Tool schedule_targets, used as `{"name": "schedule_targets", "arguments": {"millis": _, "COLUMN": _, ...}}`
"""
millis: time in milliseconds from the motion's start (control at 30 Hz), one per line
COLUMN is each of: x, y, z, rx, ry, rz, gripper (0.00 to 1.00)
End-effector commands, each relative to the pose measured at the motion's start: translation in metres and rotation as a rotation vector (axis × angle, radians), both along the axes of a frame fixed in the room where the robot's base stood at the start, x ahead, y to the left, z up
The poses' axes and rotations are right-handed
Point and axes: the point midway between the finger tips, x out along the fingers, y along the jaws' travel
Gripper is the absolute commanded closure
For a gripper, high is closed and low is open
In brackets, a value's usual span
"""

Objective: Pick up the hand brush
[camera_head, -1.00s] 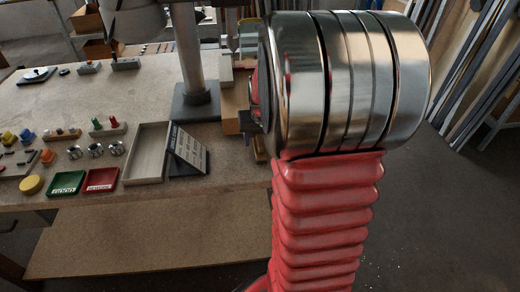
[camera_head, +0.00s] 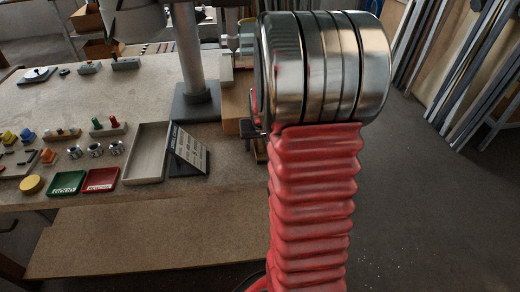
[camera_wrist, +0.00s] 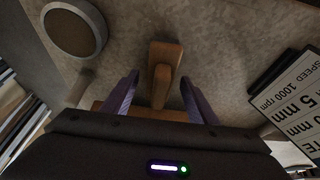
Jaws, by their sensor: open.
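A wooden piece (camera_wrist: 163,64), which looks like the hand brush's handle, lies on the worktop in the wrist view. My gripper (camera_wrist: 159,78) is open, with one purple finger on each side of the wood. I see a gap on both sides; whether the fingers are down at its height I cannot tell. The near part is hidden by the gripper body, and no bristles can be made out. In the head view my arm covers most of this spot.
A tilted sign (camera_head: 188,150) with printed text stands close by; it also shows right of the gripper in the wrist view (camera_wrist: 292,98). A round dark-topped object (camera_wrist: 75,28) is at upper left there. An empty tray (camera_head: 146,153), a green tray (camera_head: 66,183) and a red tray (camera_head: 100,180) lie left.

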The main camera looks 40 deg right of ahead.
Motion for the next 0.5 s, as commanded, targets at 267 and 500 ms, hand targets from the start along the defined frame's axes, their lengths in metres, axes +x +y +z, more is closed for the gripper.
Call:
{"name": "schedule_targets", "arguments": {"millis": 267, "x": 0.0000, "y": 0.0001, "z": 0.0001, "rx": 0.000, "ry": 0.000, "rz": 0.000, "gripper": 0.58}}
{"name": "schedule_targets", "arguments": {"millis": 500, "x": 0.0000, "y": 0.0001, "z": 0.0001, "rx": 0.000, "ry": 0.000, "rz": 0.000, "gripper": 0.75}}
